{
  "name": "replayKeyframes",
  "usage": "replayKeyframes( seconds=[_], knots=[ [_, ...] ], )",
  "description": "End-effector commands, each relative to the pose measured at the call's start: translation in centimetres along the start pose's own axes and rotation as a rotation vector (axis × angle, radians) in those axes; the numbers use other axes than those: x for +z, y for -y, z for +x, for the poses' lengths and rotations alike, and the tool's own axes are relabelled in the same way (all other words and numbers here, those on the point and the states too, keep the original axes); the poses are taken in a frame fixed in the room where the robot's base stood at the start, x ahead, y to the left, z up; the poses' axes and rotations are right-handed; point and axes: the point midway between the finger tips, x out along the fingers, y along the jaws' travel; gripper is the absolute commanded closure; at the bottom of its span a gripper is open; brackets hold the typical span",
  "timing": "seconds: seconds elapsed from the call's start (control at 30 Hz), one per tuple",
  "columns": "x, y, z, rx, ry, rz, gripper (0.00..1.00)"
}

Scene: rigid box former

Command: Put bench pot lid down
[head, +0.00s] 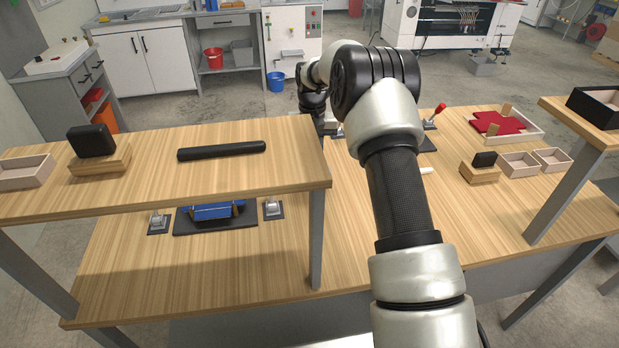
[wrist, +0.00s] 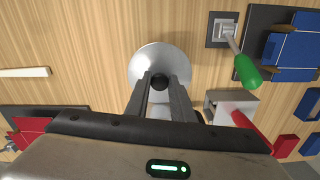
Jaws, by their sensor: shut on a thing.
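The pot lid (wrist: 145,62) is a round, shiny silver disc with a black knob (wrist: 160,82), in the upper middle of the wrist view. My gripper (wrist: 160,87) is shut on the knob, with a finger on each side of it. The fingers hide part of the lid. Wood surface shows around the lid, but I cannot tell whether the lid touches it or hangs just above. A pale patch shows between the fingers below the knob; I cannot tell what it is. In the head view my arm hides the gripper and the lid.
A green-handled clamp (wrist: 245,70) and a blue piece on a dark base (wrist: 292,48) lie right of the lid. A red handle (wrist: 250,130) is lower right. A white stick (wrist: 25,72) lies left. A raised shelf (head: 230,182) stands left of my arm. Wood left of the lid is bare.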

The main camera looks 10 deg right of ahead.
Motion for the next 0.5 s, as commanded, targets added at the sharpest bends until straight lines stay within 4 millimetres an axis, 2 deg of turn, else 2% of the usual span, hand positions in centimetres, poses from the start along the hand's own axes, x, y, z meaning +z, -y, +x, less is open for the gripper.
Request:
replayKeyframes(
  seconds=[0.1, 0.27, 0.5],
  knots=[
    [0.0, 0.0, 1.8, 0.000, 0.000, 0.000, 1.00],
    [0.0, 0.0, 2.9, 0.001, 0.000, 0.000, 1.00],
    [0.0, 0.0, 6.0, 0.000, 0.000, 0.000, 1.00]
  ],
)
